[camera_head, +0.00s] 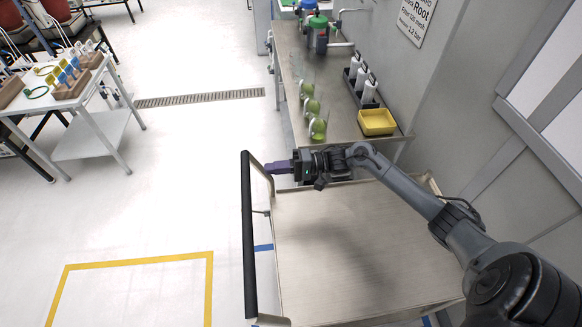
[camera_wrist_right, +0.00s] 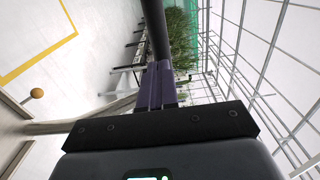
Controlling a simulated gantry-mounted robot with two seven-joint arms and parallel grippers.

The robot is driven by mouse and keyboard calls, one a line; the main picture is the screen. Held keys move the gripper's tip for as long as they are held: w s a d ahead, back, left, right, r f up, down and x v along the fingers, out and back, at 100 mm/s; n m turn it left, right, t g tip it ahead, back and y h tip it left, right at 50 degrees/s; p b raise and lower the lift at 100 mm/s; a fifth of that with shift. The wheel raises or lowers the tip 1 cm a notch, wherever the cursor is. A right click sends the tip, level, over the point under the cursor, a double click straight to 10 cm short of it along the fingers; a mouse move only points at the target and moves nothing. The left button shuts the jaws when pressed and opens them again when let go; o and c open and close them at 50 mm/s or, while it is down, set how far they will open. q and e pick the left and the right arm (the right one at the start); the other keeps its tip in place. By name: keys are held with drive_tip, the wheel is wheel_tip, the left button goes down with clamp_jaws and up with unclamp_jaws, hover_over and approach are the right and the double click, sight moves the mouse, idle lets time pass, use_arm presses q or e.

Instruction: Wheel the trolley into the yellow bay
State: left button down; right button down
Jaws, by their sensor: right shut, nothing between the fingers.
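The trolley (camera_head: 350,255) has a flat metal deck and a black push handle (camera_head: 248,230) along its left side. The yellow bay (camera_head: 140,258) is a yellow line marked on the floor left of the trolley; its line also shows in the wrist view (camera_wrist_right: 40,58). My right gripper (camera_head: 269,168) reaches over the trolley's far left corner, its purple fingers pointing left at the handle's far end. The fingers are shut and empty. In the wrist view their tips (camera_wrist_right: 158,66) lie close to the black handle bar (camera_wrist_right: 155,28); contact cannot be told. My left gripper is not in view.
A metal bench (camera_head: 345,125) with green-filled flasks, a yellow tray (camera_head: 377,122) and white bottles stands behind the trolley. A grey wall borders the right. A white table (camera_head: 95,95) stands far left. A floor drain (camera_head: 200,98) crosses the back. Floor between trolley and bay is clear.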

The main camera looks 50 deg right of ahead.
drive_tip(key=shift+x, duration=1.95)
